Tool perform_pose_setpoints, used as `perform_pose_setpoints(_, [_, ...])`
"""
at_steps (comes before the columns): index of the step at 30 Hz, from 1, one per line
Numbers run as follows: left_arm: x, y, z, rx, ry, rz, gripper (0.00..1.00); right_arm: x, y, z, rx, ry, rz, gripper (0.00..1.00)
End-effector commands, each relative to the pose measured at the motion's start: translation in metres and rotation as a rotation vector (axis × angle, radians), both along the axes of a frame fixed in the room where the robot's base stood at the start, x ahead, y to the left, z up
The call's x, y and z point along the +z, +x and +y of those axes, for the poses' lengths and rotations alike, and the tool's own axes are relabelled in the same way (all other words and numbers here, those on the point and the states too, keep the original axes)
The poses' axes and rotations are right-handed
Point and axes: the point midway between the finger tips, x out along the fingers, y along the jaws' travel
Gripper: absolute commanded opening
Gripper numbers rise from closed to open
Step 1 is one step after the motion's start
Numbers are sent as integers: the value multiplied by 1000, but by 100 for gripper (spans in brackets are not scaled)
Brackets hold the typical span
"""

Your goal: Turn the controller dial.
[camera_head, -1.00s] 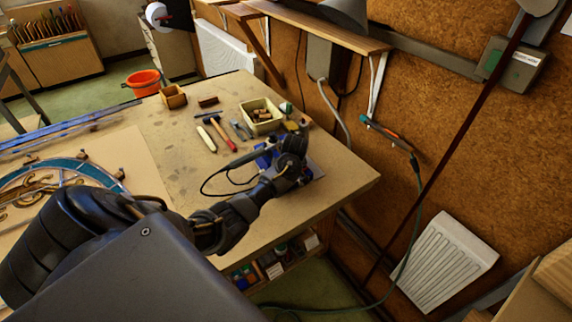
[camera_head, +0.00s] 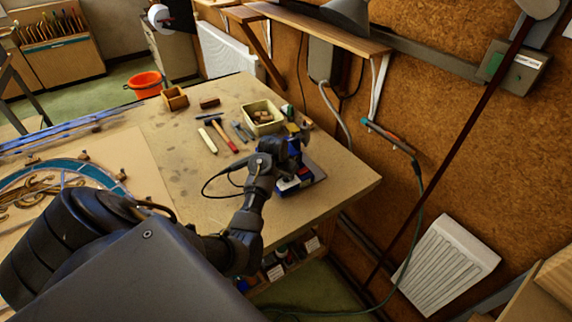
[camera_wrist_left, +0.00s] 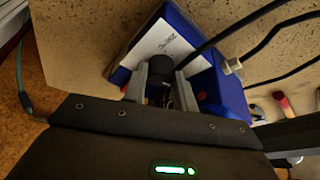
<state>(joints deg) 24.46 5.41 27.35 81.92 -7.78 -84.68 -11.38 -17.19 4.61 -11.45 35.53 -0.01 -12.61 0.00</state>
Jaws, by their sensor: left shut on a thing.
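The controller (camera_head: 311,173) is a blue box with a white label, near the right edge of the workbench. In the left wrist view the blue controller (camera_wrist_left: 215,93) shows its white face and black cables. A dark round dial (camera_wrist_left: 160,62) stands on that face. My left gripper (camera_head: 284,160) is over the controller, and in the left wrist view its two fingers (camera_wrist_left: 159,84) stand either side of the dial, shut on it. The gripper hides part of the dial in the head view. My right gripper is not in view.
A cream tray (camera_head: 274,127) with small items, a red-handled hammer (camera_head: 226,138) and other hand tools lie beyond the controller. A soldering iron (camera_head: 388,136) hangs on the wall side. The leaded panel (camera_head: 70,170) lies at left. A thin cable loops near my gripper.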

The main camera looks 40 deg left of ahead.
Motion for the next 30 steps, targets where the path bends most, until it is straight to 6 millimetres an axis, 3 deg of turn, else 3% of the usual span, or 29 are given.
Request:
perform_pose_setpoints(12, [1,0,2,-222,-1,0,5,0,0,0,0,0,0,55])
perform_pose_setpoints(30, [0,0,2,-269,0,0,5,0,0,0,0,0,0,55])
